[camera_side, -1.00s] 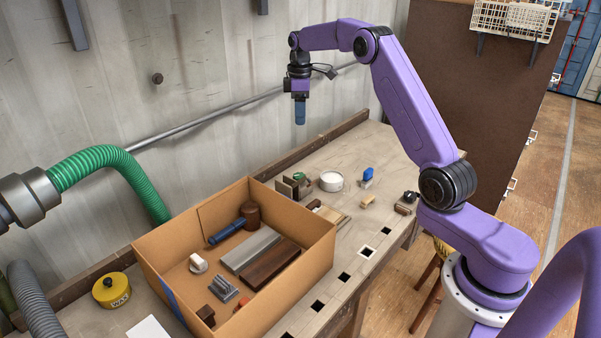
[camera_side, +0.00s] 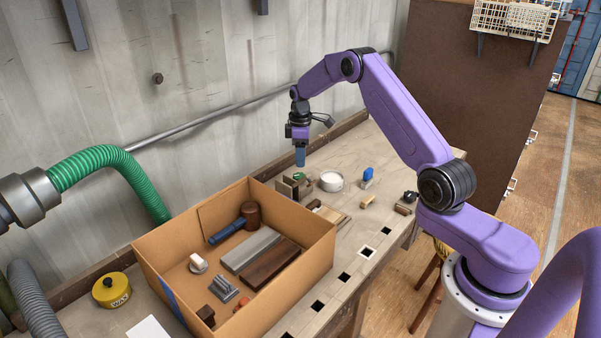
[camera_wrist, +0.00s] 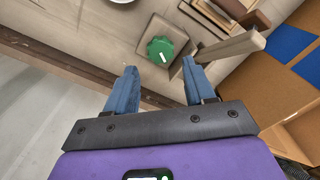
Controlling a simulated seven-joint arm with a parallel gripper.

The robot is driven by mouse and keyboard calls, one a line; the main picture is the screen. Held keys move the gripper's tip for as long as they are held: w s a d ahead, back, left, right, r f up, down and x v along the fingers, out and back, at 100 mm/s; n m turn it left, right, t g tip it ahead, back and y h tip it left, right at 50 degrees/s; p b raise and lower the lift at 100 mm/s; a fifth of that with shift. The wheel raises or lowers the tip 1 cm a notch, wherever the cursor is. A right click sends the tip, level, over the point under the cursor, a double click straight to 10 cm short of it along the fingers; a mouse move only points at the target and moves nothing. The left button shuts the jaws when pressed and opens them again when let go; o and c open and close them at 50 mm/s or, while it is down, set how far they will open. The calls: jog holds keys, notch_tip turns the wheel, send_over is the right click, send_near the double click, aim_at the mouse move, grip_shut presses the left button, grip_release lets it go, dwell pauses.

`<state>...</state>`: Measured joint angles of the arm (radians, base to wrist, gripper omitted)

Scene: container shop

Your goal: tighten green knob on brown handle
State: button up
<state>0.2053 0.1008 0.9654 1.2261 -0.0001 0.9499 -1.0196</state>
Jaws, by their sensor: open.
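The green knob (camera_wrist: 160,49) shows in the wrist view as a round green disc with a white mark, on a squarish brown-grey block. In the side view the knob (camera_side: 299,176) is small, on top of a brown wooden fixture (camera_side: 287,189) behind the cardboard box. A pale wooden bar (camera_wrist: 230,46), perhaps the handle, extends right of the knob; I cannot tell for sure. My gripper (camera_wrist: 158,80) is open, with blue fingers and nothing between them. In the side view it (camera_side: 300,164) points down just above the knob, apparently apart from it.
A white round dish (camera_side: 331,181) and a blue-topped tool (camera_side: 367,177) are right of the knob. A rear ledge (camera_wrist: 70,57) and wall lie close behind.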

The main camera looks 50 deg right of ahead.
aim_at(301, 175)
notch_tip(301, 175, down, 7)
jog(key=shift+r, duration=0.1)
jog(key=shift+c, duration=0.3)
jog(key=c, duration=0.7)
